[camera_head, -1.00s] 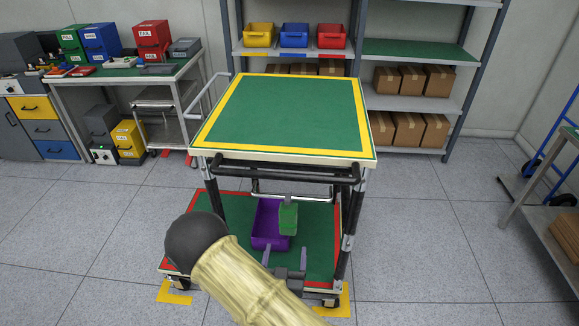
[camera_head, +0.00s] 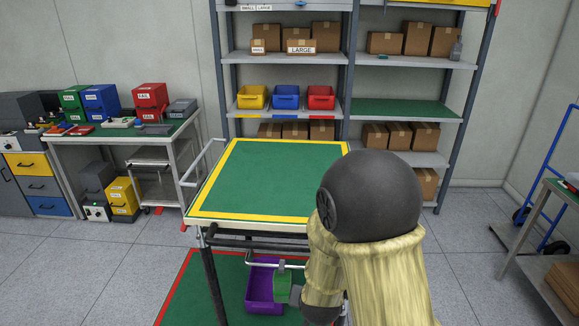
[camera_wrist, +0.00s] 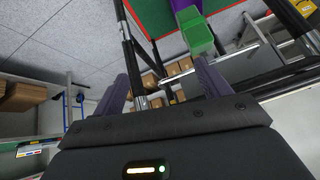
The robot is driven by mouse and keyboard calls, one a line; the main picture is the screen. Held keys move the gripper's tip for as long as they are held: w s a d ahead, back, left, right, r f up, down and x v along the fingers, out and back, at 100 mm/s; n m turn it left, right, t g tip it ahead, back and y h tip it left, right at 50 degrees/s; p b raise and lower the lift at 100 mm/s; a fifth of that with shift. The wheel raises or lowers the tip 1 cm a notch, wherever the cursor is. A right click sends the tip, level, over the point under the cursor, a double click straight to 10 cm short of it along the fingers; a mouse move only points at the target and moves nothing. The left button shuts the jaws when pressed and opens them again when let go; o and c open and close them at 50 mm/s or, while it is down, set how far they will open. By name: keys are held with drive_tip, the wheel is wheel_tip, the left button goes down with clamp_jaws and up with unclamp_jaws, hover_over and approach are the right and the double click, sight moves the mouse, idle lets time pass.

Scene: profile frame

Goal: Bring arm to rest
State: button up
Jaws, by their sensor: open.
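My gripper (camera_wrist: 162,82) shows in the wrist view with its two fingers wide apart and nothing between them. The cart's green top (camera_head: 265,178) with a yellow border is empty. The green box (camera_wrist: 197,36) also shows in the wrist view, beyond the fingers.
Shelves (camera_head: 355,120) at the back hold yellow, blue and red bins and cardboard boxes. A workbench (camera_head: 110,140) with coloured boxes stands at left. A blue-framed trolley (camera_head: 562,180) and a table edge are at right. Floor left of the cart is free.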

drive_tip(key=s+d+r+n+g+p, duration=0.3)
drive_tip(key=s+d+r+g, duration=0.1)
drive_tip(key=s+d+r, duration=0.5)
wheel_tip(320, 180, up, 3)
drive_tip(key=s, duration=0.2)
drive_tip(key=shift+s+d+g, duration=0.3)
drive_tip(key=shift+c, duration=0.3)
idle(0.7)
